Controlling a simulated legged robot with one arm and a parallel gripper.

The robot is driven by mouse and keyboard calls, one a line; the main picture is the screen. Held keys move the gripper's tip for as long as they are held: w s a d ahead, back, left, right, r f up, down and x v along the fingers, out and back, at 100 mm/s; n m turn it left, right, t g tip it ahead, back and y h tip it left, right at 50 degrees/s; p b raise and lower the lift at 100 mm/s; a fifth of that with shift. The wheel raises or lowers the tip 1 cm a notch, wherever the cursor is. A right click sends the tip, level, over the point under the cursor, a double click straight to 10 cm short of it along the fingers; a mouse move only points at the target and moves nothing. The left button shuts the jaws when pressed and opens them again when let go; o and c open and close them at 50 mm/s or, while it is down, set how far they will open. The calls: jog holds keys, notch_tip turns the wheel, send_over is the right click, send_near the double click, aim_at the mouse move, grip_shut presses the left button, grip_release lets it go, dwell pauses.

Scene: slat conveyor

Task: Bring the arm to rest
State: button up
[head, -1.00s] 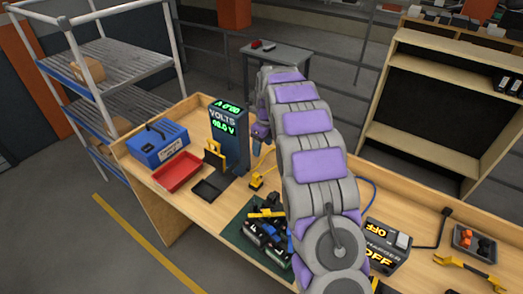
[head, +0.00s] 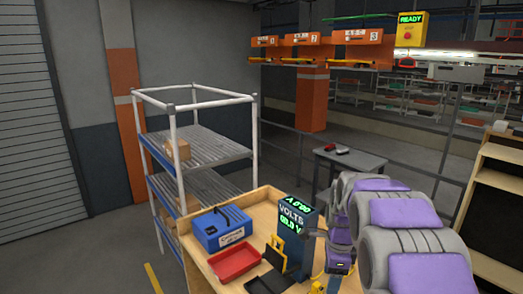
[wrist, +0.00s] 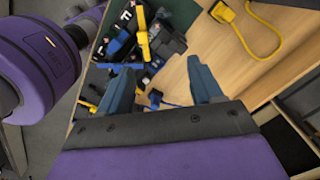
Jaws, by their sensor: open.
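My gripper (wrist: 162,88) shows in the wrist view with its two blue-grey fingers spread and nothing between them. It points over the wooden workbench (wrist: 235,68), and black battery-like blocks with yellow and blue parts (wrist: 165,42) lie on a dark green mat (wrist: 188,14) beyond the fingers. In the head view my arm, grey with purple covers, comes in from the lower right over the bench. The fingertips cannot be made out there.
On the bench stand a voltage meter (head: 293,235), a blue box (head: 222,228), a red tray (head: 234,263) and a black tray (head: 270,284). A yellow cable (wrist: 262,50) lies near the mat.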

jog(key=s+a+f+n+b, duration=0.1)
jog(key=s+n, duration=0.5)
jog(key=s, duration=0.6)
jog(key=s+a+f+n+g+b, duration=0.1)
jog(key=s+a+f+n+b, duration=0.1)
jog(key=s+n, duration=0.5)
jog(key=s+a+f+n+b, duration=0.1)
jog(key=s+f+n+b, duration=0.3)
jog(key=s, duration=1.3)
jog(key=n, duration=0.2)
jog(key=shift+s+a+n+g, duration=0.25)
jog(key=shift+s+n+g, duration=0.05)
jog(key=shift+g, duration=0.1)
